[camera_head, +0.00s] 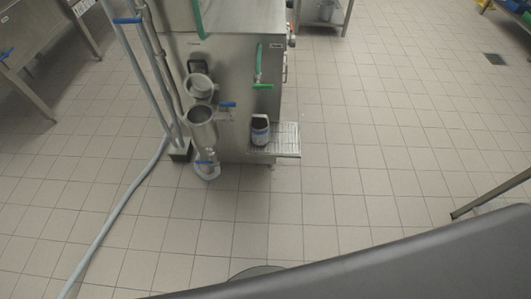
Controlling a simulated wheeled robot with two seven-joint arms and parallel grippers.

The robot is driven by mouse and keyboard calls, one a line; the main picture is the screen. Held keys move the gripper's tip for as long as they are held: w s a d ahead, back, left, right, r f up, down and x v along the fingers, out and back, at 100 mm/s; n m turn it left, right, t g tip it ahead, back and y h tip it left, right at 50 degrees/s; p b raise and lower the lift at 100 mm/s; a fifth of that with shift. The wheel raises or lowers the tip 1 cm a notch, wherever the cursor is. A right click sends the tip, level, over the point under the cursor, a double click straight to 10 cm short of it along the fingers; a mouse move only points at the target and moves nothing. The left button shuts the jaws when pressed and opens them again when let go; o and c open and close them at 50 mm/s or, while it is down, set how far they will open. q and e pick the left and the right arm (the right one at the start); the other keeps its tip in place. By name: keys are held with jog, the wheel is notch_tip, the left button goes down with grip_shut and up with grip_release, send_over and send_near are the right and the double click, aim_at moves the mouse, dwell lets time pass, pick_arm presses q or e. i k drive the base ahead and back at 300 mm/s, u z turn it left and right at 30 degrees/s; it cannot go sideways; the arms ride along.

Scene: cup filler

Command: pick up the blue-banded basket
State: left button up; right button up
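A small pale container (260,131) with a bluish band and a dark opening stands upright on a slatted metal shelf (288,143). The shelf sticks out from the right side of a steel machine (235,75). The container is small in the view, so I cannot tell for sure that it is the blue-banded basket. No other blue-banded basket shows. Neither of my grippers is in view.
A steel funnel (201,125) and pipes with blue valve handles stand left of the shelf. A grey hose (115,213) runs along the floor at left. A table leg (490,195) shows at right. The tiled floor (365,165) right of the machine is clear.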

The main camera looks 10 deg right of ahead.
aim_at(260, 124)
jog(key=k, duration=0.2)
jog(key=z, duration=1.8)
jog(key=i, duration=3.55)
jog(key=u, duration=3.1)
